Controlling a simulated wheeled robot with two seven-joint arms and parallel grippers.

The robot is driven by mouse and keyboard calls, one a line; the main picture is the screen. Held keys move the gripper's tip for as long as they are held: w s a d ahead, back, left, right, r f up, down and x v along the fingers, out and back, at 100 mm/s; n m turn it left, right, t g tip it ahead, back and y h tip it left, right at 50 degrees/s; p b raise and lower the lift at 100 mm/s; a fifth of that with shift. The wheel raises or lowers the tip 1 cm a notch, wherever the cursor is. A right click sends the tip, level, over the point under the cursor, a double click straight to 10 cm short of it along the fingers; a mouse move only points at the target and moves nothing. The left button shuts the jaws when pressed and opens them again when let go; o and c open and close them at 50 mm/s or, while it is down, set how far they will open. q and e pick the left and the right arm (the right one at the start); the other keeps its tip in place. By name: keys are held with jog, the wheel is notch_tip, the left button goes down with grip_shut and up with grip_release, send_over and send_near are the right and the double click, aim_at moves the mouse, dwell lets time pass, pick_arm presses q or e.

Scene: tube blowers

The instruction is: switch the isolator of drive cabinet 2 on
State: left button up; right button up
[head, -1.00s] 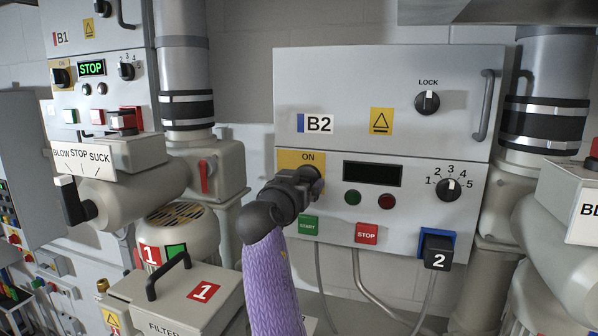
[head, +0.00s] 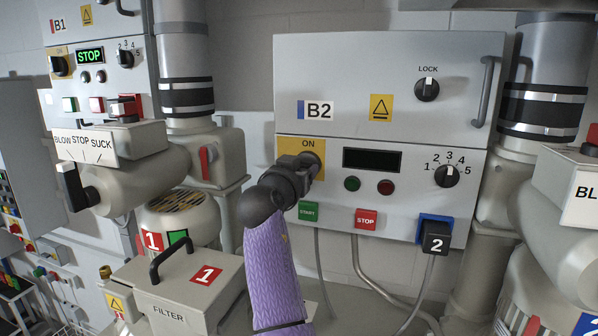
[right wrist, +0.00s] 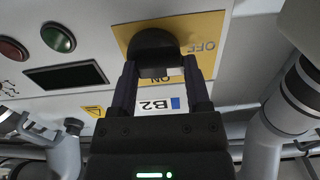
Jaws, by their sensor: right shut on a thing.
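Drive cabinet B2 (head: 440,135) fills the middle of the head view. Its isolator is a black knob (right wrist: 153,48) on a yellow plate (head: 286,151) marked ON and OFF. My right gripper (head: 306,170) is at this plate in the head view and partly covers the knob and the OFF mark. In the right wrist view, its two fingers (right wrist: 163,72) are shut on the knob, one on each side. The knob's exact angle is hard to tell. The cabinet's display (head: 371,160) is dark. My left gripper is not in view.
Green START (head: 309,209) and red STOP (head: 366,219) buttons are below the isolator. A 1-to-5 selector (head: 446,176), LOCK knob (head: 427,90) and black block marked 2 (head: 436,237) are to the right. Cabinet B1 (head: 95,30) and filter 1 (head: 190,300) stand left.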

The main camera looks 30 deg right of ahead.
jog(key=m+b, duration=0.4)
jog(key=m, duration=0.2)
jog(key=m+b, duration=0.5)
jog(key=m, duration=0.1)
jog(key=shift+s+r, duration=0.1)
jog(key=shift+r, duration=0.1)
jog(key=m, duration=0.5)
jog(key=shift+s+d+m, duration=0.1)
jog(key=shift+d+m, duration=0.05)
jog(key=shift+m, duration=0.15)
dwell(0.4)
jog(key=o, duration=1.3)
